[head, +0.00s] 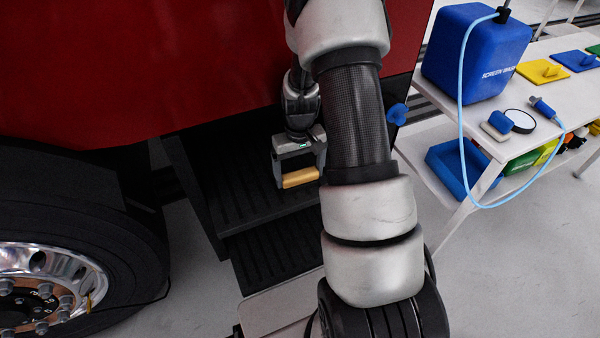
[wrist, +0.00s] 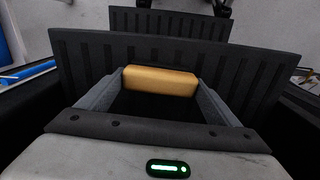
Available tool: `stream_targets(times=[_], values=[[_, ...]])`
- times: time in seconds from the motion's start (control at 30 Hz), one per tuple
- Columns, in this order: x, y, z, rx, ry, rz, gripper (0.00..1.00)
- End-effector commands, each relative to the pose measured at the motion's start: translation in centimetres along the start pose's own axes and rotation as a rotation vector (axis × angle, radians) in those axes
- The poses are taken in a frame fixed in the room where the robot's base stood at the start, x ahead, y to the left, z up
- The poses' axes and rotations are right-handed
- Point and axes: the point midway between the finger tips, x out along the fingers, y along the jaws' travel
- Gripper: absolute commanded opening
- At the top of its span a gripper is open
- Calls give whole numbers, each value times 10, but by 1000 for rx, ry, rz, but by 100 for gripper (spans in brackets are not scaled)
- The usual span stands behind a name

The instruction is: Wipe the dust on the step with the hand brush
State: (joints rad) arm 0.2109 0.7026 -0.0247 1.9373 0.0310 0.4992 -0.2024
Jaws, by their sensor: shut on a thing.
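My gripper (head: 300,165) hangs over the upper black step (head: 245,195) beside the red truck body. It is shut on a hand brush (head: 300,177), which shows as a wooden-coloured block between the fingers. In the wrist view the brush (wrist: 160,81) lies across between the two grey fingers, above the ribbed step (wrist: 85,68). The brush's bristles are hidden, and I cannot tell whether it touches the step. No dust can be made out on the step. A lower ribbed step (head: 280,245) lies below.
A large truck wheel (head: 60,260) stands at the left. The red truck body (head: 200,60) rises above the steps. A white table (head: 520,130) at the right holds a blue screen-wash container (head: 475,55) with a light-blue hose, and a blue tray (head: 450,170) sits beneath.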

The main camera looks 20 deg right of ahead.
Motion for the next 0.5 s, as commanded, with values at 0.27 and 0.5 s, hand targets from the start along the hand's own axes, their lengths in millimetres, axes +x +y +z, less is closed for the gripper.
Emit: stream_targets(times=[0.27,0.5], values=[[5,-28,4,-3,-7,-4,68],[6,-37,6,-3,-10,-5,65]])
